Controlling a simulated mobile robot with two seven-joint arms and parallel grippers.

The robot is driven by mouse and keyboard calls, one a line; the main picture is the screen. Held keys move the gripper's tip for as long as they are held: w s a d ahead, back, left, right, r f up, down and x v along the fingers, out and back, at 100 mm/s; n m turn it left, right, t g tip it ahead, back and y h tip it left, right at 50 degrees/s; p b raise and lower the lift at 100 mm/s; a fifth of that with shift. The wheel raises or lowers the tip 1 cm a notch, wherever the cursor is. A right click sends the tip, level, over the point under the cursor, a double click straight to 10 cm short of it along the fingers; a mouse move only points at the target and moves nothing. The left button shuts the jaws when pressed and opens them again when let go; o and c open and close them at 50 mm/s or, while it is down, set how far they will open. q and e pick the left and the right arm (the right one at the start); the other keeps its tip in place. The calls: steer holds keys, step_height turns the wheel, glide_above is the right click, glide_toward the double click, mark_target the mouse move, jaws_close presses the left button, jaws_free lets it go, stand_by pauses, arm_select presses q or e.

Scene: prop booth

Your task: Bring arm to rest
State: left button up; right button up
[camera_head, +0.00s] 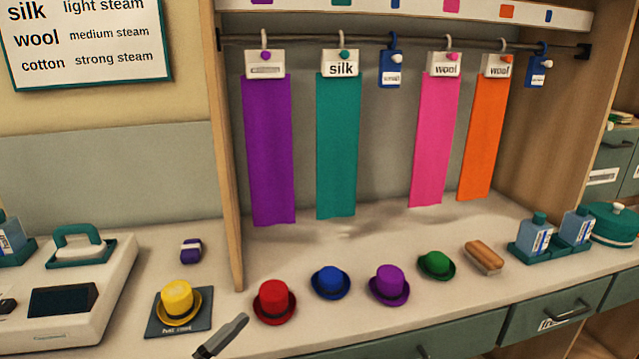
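A narrow grey piece with a dark lower end (220,337) reaches in over the counter's front edge at the bottom left. It looks like the tip of my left gripper, seen edge-on. Whether it is open or shut does not show, and I see nothing held in it. The rest of that arm is out of view. It is in front of and between the yellow hat (178,301) and the red hat (274,301), apart from both as far as I can tell. My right gripper is not in view.
Blue (330,282), purple (388,284) and green hats (436,265) and a brush (484,257) line the counter. Cloth strips, such as the teal one (338,145), hang from a rail behind. A white machine (75,290) stands left; blue bottles (532,234) stand right.

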arm_select(q)
steer(key=s+a+f+n+g+y+p, duration=0.1)
steer(key=s+a+f+n+y, duration=0.3)
steer(key=f, duration=0.6)
steer(key=s+a+f+n+g+y+p, duration=0.2)
steer(key=s+a+f+n+g+y, duration=0.2)
steer(key=s+a+f+y, duration=0.3)
steer(key=s+f+n+y, duration=0.1)
steer(key=s+f, duration=0.2)
steer(key=shift+s+f+y, duration=0.3)
steer(key=shift+f+y, duration=0.1)
steer(key=shift+a, duration=0.1)
